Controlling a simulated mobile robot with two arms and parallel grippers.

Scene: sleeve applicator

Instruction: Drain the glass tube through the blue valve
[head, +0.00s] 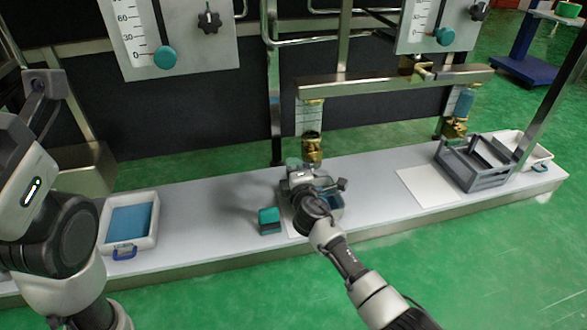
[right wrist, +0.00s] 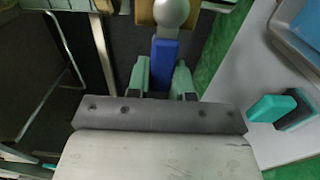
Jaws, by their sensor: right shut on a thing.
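A glass tube with a marked scale (head: 309,117) hangs upright from a steel bar, with a brass fitting (head: 312,149) at its lower end. My right gripper (head: 297,168) is just below this fitting. In the right wrist view the blue valve handle (right wrist: 164,62) stands between the teal fingertips (right wrist: 161,82), which are shut on it. A round metal end (right wrist: 171,13) shows above the handle. The arm hides the handle in the head view. A second tube with blue in it (head: 464,102) hangs to the right. My left arm is at the left edge; its fingers are out of view.
A bluish container (head: 330,203) stands partly hidden under my right gripper. A teal and grey block (head: 269,220) is beside it. A white tray with blue inside (head: 103,234) stands left, a grey rack (head: 482,182) right. The bench (head: 200,205) is clear between tray and block.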

